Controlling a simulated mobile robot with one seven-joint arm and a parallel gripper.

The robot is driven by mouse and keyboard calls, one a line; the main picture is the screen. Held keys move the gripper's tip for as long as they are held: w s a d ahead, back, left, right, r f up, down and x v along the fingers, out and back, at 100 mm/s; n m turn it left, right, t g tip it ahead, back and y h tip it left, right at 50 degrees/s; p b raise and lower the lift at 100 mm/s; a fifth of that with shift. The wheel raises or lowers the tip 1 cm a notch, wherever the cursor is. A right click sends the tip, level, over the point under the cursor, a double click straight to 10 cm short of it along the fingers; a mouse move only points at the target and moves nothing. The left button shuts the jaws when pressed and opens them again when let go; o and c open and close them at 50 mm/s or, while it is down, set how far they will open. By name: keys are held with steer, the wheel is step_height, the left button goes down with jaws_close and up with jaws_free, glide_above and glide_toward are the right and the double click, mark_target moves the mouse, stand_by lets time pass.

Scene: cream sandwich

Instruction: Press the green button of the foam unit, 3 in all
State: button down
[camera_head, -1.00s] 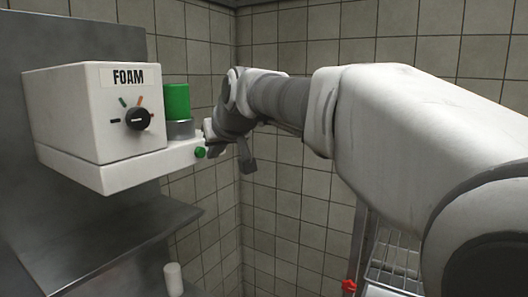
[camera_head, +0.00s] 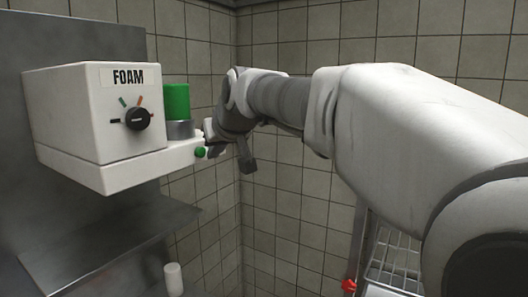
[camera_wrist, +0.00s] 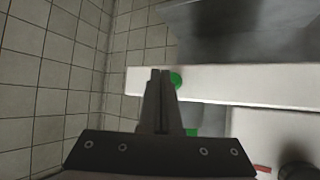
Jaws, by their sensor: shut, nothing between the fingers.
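The foam unit (camera_head: 80,110) is a white box with a FOAM label, fixed to a grey panel. Its green button (camera_head: 200,152) is small and round, at the right end of the lower ledge. My gripper (camera_head: 212,143) is at that end, very close to the button. In the wrist view the shut, empty fingers (camera_wrist: 160,72) reach the ledge (camera_wrist: 230,84), with the green button (camera_wrist: 176,79) just right of the fingertips. I cannot tell whether they touch it.
A green cylinder (camera_head: 177,101) on a grey base stands on the unit's ledge beside the box. A black dial (camera_head: 138,118) is on the front. A steel shelf (camera_head: 110,240) lies below, with a white cylinder (camera_head: 173,279) near it. Tiled walls stand behind.

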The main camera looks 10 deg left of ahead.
steer(key=shift+a, duration=0.15)
steer(key=shift+w+a, duration=0.2)
steer(key=shift+a, duration=0.05)
steer(key=shift+w+a+p, duration=0.15)
steer(key=shift+a+p, duration=0.25)
steer(key=shift+p, duration=0.15)
stand_by(0.7)
stand_by(0.4)
steer(key=shift+s+d+b, duration=0.35)
steer(key=shift+d+b, duration=0.2)
steer(key=shift+d, duration=0.25)
steer(key=shift+s+d+b, duration=0.3)
steer(key=shift+d+b, duration=0.15)
steer(key=shift+d, duration=0.3)
steer(key=shift+s+d+b, duration=0.35)
steer(key=shift+d+b, duration=0.05)
steer(key=shift+d, duration=0.4)
steer(key=shift+s+d+b, duration=0.3)
steer(key=shift+d+b, duration=0.15)
steer(key=shift+d, duration=0.3)
steer(key=shift+d, duration=0.1)
